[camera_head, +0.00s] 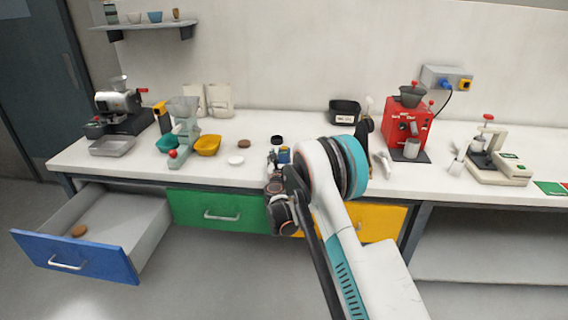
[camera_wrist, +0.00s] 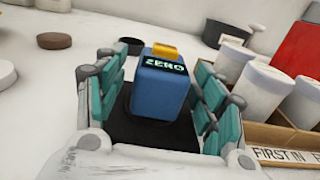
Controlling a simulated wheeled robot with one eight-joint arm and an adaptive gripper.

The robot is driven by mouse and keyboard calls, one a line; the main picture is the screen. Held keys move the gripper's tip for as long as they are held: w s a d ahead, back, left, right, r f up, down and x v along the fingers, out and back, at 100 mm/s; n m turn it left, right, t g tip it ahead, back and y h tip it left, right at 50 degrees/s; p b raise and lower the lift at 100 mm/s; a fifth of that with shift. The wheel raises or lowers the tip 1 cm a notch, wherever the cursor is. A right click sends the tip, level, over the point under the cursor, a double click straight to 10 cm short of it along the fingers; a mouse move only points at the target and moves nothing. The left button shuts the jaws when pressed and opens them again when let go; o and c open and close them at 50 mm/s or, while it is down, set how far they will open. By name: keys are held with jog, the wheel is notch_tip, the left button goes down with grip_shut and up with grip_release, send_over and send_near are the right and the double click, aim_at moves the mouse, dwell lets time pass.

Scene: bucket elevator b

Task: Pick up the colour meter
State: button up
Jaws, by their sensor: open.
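The colour meter (camera_wrist: 163,92) is a small blue block with a dark display and a yellow part on top. In the wrist view it stands in the middle, between the teal-padded fingers of my gripper (camera_wrist: 157,86). A finger is on each side of it, with a visible gap on the right; contact on the left is hard to tell. My gripper is open. In the head view the colour meter (camera_head: 285,155) is a small blue patch at the counter's front edge, partly hidden by my gripper (camera_head: 276,160).
A wooden tray (camera_wrist: 285,137) labelled "FIRST IN" with white cylinders is close on the right in the wrist view. A brown disc (camera_wrist: 54,41) and a dark cup (camera_wrist: 131,46) lie beyond. The blue drawer (camera_head: 75,258) is open at left. A red grinder (camera_head: 405,125) stands at right.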

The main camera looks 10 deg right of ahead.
jog(key=shift+w+d+r, duration=0.1)
jog(key=shift+w+d, duration=0.05)
jog(key=shift+w, duration=0.45)
jog(key=c, duration=1.4)
jog(key=shift+c, duration=0.2)
